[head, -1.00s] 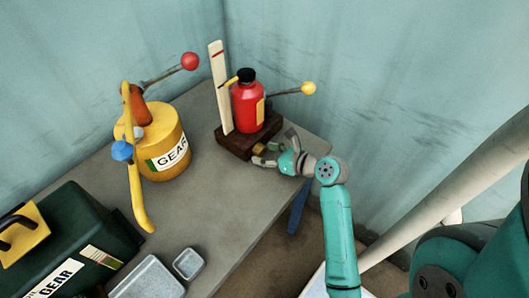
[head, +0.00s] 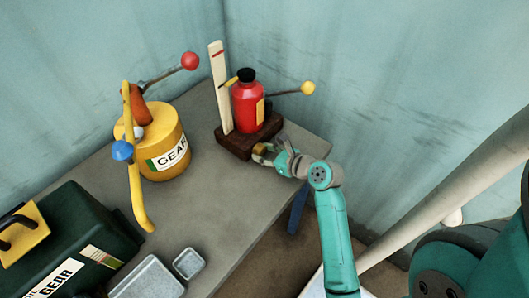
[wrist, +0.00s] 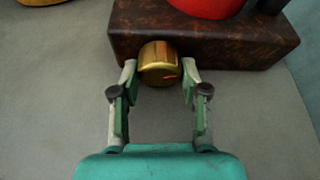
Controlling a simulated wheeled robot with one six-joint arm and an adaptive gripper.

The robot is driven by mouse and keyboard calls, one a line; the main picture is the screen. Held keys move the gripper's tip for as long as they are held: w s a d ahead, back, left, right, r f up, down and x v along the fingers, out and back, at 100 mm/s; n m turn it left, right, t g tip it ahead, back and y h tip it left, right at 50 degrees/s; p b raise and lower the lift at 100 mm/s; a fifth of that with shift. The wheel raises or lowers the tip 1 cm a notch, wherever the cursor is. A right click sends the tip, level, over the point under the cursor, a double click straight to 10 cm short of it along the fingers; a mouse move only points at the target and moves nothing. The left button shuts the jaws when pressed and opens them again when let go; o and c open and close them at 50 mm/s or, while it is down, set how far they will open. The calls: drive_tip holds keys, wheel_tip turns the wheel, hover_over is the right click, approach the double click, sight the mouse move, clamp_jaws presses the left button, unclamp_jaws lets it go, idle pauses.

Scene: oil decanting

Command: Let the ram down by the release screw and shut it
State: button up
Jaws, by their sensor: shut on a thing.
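The brass release screw (wrist: 158,62) sticks out of the front of the dark wooden block (head: 235,144) and has a small red mark low on its face. My gripper (wrist: 158,75) is shut on the release screw, one finger on each side. In the head view my gripper (head: 266,152) is at the block's front right edge and partly hides the screw. The red ram body (head: 247,108) with a black cap stands upright on the block. A yellow-knobbed lever (head: 308,88) extends right from it. A yellow pointer (head: 230,82) lies against the pale upright scale (head: 219,85), below its red mark.
A dark green box (head: 65,240) and two metal trays (head: 150,280) (head: 188,263) are at the table's front. The table (head: 215,210) between is clear; walls stand close behind.

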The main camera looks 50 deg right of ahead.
drive_tip(key=shift+n+h, duration=0.6)
drive_tip(key=shift+n, duration=0.2)
drive_tip(key=o, duration=1.1)
drive_tip(key=shift+o, duration=0.2)
drive_tip(key=v, duration=1.2)
